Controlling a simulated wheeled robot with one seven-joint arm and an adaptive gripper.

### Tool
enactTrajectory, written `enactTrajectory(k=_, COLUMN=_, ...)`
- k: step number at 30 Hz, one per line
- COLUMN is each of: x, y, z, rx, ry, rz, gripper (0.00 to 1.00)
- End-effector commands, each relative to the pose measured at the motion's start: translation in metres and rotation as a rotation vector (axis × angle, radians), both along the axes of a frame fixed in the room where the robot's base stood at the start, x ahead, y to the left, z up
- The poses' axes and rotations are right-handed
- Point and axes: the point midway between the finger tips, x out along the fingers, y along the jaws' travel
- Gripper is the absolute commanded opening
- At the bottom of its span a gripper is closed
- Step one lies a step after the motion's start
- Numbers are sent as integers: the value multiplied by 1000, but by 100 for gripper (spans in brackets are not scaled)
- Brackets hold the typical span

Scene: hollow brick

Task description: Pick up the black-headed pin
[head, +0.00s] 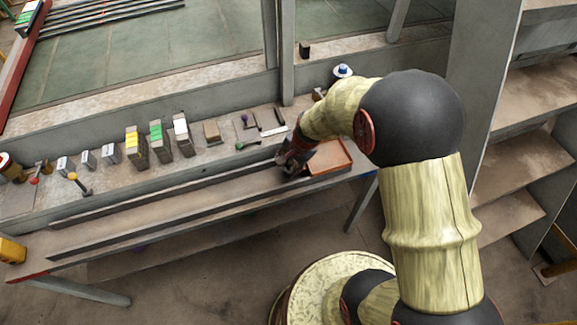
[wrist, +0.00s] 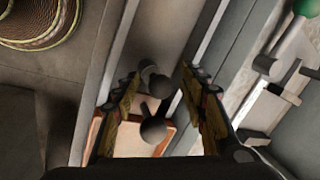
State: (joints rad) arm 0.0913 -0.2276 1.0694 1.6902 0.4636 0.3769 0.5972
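In the wrist view, two dark round knobs, which look like parts of the black-headed pin (wrist: 154,130), show between my gripper's fingers. A pale grey piece lies beside the upper knob. My gripper (wrist: 163,88) is open, with one finger on each side of the knobs and a visible gap to each. In the head view my gripper (head: 291,166) is low over the long channel at the bench front, beside the orange tray (head: 332,158). The pin is hidden there behind my gripper and arm.
A green-headed pin (head: 248,144) lies left of my gripper; its green head (wrist: 308,8) shows in the wrist view. A yellow-headed pin (head: 73,177) lies further left. Yellow (head: 136,146), green (head: 160,141) and white (head: 182,134) marked blocks stand behind the channel (head: 150,216).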

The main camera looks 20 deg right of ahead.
Motion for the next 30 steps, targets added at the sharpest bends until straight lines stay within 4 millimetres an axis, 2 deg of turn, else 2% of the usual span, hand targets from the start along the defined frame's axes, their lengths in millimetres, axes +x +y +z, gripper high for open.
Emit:
enactTrajectory(k=21, x=-1, y=0, z=-1, rx=0, ry=1, rz=0, gripper=1)
enactTrajectory(k=30, x=-1, y=0, z=-1, rx=0, ry=2, rz=0, gripper=0)
